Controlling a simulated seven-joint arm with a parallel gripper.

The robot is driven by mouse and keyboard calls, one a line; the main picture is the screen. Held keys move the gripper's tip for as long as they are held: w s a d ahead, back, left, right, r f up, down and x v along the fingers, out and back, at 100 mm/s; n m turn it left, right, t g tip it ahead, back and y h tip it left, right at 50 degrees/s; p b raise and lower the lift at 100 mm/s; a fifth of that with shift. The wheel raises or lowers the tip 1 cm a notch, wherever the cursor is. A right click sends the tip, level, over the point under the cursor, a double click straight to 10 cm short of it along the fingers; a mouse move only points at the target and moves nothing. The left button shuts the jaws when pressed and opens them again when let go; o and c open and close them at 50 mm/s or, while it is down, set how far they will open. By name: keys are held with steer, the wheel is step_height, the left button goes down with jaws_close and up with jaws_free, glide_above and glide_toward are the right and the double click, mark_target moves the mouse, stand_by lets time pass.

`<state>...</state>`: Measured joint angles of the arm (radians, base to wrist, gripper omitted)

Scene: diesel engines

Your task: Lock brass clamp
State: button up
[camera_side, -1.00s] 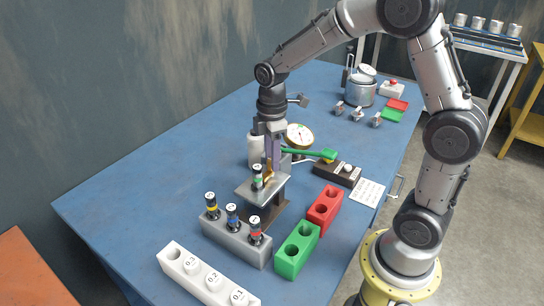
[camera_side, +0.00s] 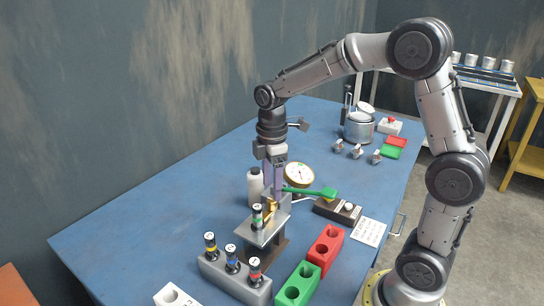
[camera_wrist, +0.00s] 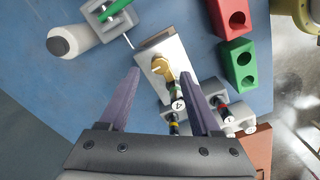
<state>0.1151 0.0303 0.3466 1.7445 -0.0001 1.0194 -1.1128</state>
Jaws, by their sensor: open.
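The brass clamp (camera_side: 271,207) sits on a small grey metal stand (camera_side: 257,239), beside a dark vial with a green band and the number 4 (camera_side: 257,217). In the wrist view the clamp (camera_wrist: 162,67) shows as a round gold knob on the stand's plate (camera_wrist: 176,51). My gripper (camera_side: 272,199) points down at the stand. Its two purple fingers (camera_wrist: 160,74) are spread, with the clamp between their tips in the picture. The gap in height and any contact cannot be told. The gripper is empty.
A grey rack with several vials (camera_side: 236,278) stands in front of the stand. Green (camera_side: 298,284) and red (camera_side: 326,244) blocks are to its right. A white bottle (camera_side: 255,187), a dial gauge (camera_side: 299,175) and a green-handled tool (camera_side: 312,191) stand close behind. The table's left is clear.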

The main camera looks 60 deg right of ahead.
mark_target(272, 200)
step_height(272, 200, up, 10)
stand_by(0.3)
steer(key=shift+f, duration=0.1)
steer(key=s+a+r+m+t, duration=0.1)
steer(key=s+a+r+t, duration=0.15)
steer(key=s, duration=0.35)
steer(key=s+a+r+t, duration=0.1)
steer(key=s+r, duration=0.2)
steer(key=s, duration=0.2)
steer(key=s+f+m+t, duration=0.2)
steer(key=s+f+m, duration=0.6)
steer(key=m, duration=0.2)
steer(key=shift+s+a, duration=0.35)
